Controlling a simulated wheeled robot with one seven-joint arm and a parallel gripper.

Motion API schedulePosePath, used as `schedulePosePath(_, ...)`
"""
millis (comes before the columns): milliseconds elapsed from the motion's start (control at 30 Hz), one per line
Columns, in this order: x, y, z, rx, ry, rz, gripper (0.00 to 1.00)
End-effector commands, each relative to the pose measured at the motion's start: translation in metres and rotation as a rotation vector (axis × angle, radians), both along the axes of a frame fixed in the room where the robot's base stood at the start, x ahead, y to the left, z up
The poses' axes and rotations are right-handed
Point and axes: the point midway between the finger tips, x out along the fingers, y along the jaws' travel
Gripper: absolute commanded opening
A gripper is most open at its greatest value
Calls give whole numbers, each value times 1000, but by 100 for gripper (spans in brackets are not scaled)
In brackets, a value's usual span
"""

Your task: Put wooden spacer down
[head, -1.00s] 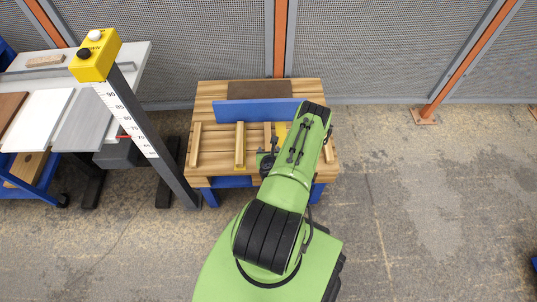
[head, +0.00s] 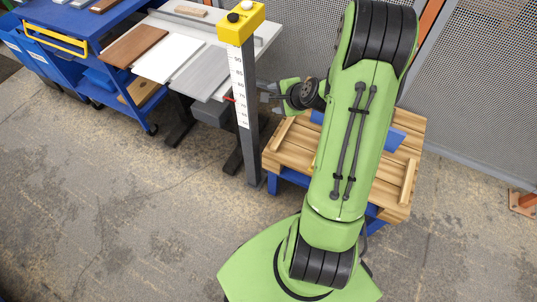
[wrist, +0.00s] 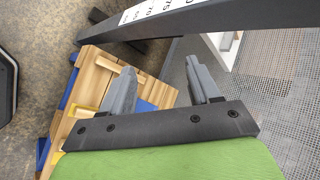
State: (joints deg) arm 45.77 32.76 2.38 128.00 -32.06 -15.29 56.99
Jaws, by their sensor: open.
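Light wooden spacers lie on the slatted wooden pallet table (head: 285,160). One spacer (head: 283,131) is near its left edge and another spacer (head: 408,181) near its right; my arm hides the middle. In the head view, my gripper (head: 266,90) is raised beside the measuring post, left of the pallet table and partly hidden. In the wrist view, my gripper (wrist: 163,88) has its two grey fingers spread wide with nothing held between them. The pallet table shows behind the left finger (wrist: 120,92).
The measuring post (head: 243,100) with a yellow head (head: 242,22) stands close to my gripper. Left of it, a grey table holds a brown board (head: 136,45), a white board (head: 168,58), a grey board (head: 203,74) and a small wooden block (head: 190,11). A blue cart (head: 95,45) stands further left.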

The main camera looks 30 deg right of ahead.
Motion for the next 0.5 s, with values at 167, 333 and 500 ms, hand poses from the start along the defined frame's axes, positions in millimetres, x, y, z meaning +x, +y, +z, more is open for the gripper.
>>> schedulePosePath(167,-35,99,88,-428,112,539,61)
schedulePosePath(333,-116,161,145,-782,190,955,61)
schedulePosePath(500,-205,186,170,-1017,222,1254,61)
